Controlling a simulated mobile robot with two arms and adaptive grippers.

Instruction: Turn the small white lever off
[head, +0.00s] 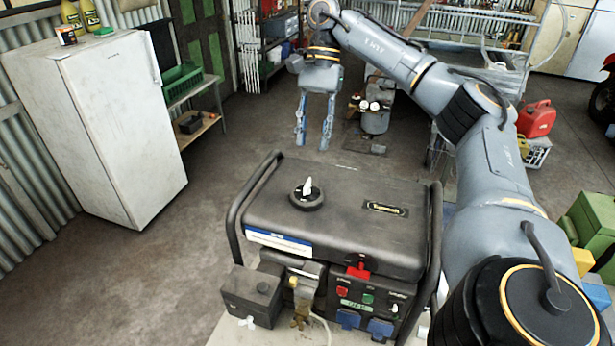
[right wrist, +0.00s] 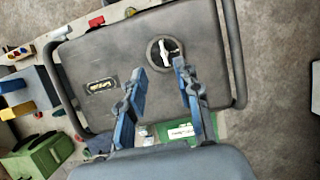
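The small white lever (head: 308,187) stands up from a round black cap (head: 305,201) on top of the dark generator (head: 340,220). In the right wrist view the lever (right wrist: 166,50) lies across the cap, just beyond my fingertips. My right gripper (head: 314,125) is open and empty, with its two blue fingers apart. In the head view it hangs behind the generator, above the cap in the picture. In the right wrist view its fingers (right wrist: 160,70) point toward the cap and do not visibly touch the lever. My left gripper is not in view.
A tubular black frame (head: 435,225) borders the generator. A white fridge (head: 105,125) stands at the left, and a red fuel can (head: 537,118) is at the right. The generator's front has a red switch (head: 358,271) and blue sockets. Open floor lies between fridge and generator.

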